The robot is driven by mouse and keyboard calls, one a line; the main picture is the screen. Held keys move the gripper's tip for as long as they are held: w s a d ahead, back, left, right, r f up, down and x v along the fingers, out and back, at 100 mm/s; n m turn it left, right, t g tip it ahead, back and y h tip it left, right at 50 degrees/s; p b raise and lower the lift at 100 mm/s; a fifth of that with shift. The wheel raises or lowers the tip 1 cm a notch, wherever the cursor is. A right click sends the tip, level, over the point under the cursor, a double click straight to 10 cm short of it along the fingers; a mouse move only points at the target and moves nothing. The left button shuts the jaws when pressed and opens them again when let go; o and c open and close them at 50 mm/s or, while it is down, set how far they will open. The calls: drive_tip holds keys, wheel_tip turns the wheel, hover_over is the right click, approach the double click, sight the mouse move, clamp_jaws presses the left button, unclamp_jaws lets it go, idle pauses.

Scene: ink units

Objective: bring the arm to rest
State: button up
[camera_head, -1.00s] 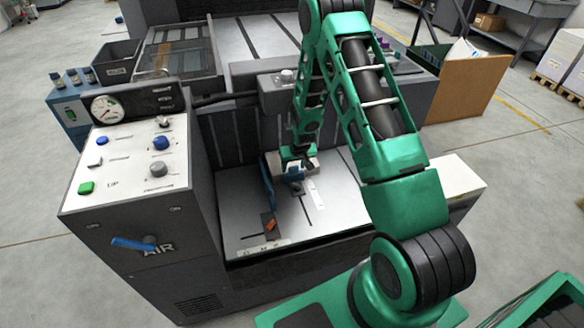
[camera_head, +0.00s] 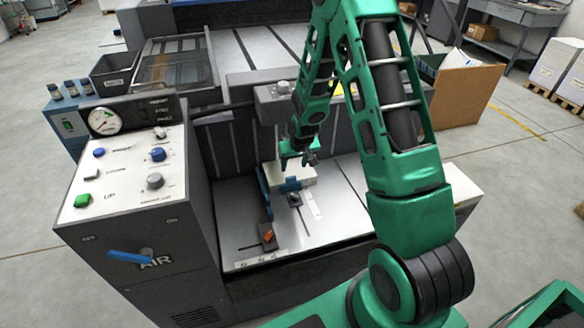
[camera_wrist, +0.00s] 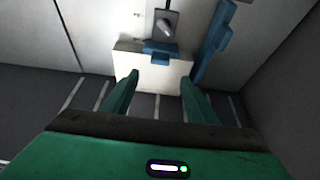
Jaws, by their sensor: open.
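My green arm reaches from the lower right up and over the machine's light metal bed (camera_head: 335,232). My gripper (camera_head: 300,158) points down above a pale block (camera_head: 293,176) on that bed. A blue bar (camera_wrist: 212,45) stands beside the block.
A control panel (camera_head: 125,178) with a gauge, buttons and a blue lever (camera_head: 130,257) stands left of the bed. A small orange part (camera_head: 267,236) sits at the bed's front. A brown-sided box (camera_head: 465,95) is behind right.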

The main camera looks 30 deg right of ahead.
idle(0.4)
drive_tip(key=s+d+r+m+g, duration=0.1)
drive_tip(key=s+d+r, duration=0.2)
drive_tip(key=s+r, duration=0.55)
drive_tip(key=s+d+r+m+g, duration=0.15)
drive_tip(key=s+d+r, duration=0.25)
drive_tip(key=s+r, duration=0.5)
drive_tip(key=s+a+r, duration=0.1)
drive_tip(key=s+r, duration=0.2)
drive_tip(key=s, duration=0.4)
drive_tip(key=s+a+r+m+g, duration=0.1)
drive_tip(key=s+r, duration=0.2)
drive_tip(key=s, duration=0.5)
drive_tip(key=s+a+r+m+g+y, duration=0.1)
drive_tip(key=s+r, duration=0.3)
drive_tip(key=s, duration=0.4)
drive_tip(key=shift+s+a, duration=0.2)
drive_tip(key=shift+w+f, duration=0.25)
drive_tip(key=shift+w, duration=0.35)
